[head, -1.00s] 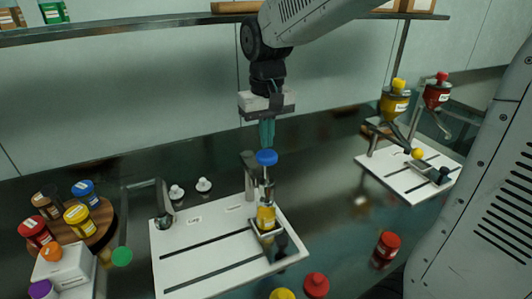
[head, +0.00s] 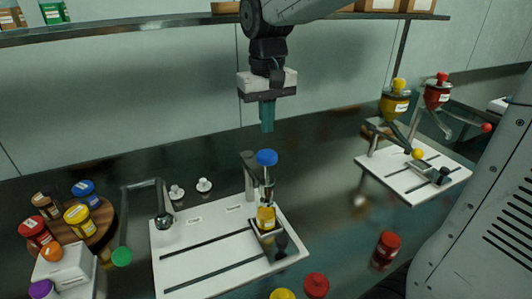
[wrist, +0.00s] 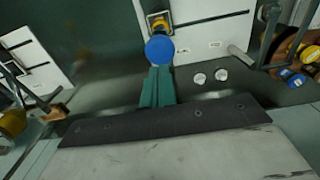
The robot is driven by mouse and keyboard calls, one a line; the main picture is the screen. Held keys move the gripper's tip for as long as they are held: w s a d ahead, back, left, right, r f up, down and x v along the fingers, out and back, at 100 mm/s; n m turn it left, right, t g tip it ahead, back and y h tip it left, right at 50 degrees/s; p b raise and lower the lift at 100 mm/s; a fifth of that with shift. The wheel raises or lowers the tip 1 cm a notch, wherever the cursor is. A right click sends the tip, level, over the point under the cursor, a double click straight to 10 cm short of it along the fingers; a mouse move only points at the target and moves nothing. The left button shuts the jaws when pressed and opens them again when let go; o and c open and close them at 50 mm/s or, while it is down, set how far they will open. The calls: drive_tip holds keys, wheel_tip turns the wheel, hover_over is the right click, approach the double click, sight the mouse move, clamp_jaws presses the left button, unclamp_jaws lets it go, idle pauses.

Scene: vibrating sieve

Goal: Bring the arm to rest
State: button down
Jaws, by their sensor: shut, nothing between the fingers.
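My gripper (head: 267,118) hangs pointing down above the middle of the counter in the head view. Its teal fingers are together with nothing between them. In the wrist view the fingers (wrist: 157,85) also show as closed. Below them is a blue-capped piece (head: 267,158) standing over a yellow-labelled jar (head: 266,217) on the white sieve board (head: 175,249). A clear gap shows between the fingertips and the blue cap in the head view. The blue cap (wrist: 160,49) appears just past the fingertips in the wrist view.
A second white board (head: 400,180) with yellow (head: 395,103) and red (head: 437,95) hoppers stands at right. A wooden turntable with jars (head: 100,232) is at left. A red jar (head: 386,248) stands at front right. A shelf (head: 150,27) runs along the back wall.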

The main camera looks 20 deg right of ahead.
drive_tip(key=s+d+f, duration=0.1)
drive_tip(key=s, duration=1)
drive_tip(key=s+d+f+t, duration=0.1)
drive_tip(key=s+d+f, duration=0.1)
drive_tip(key=s, duration=0.9)
drive_tip(key=shift+f, duration=0.2)
drive_tip(key=shift+d, duration=0.1)
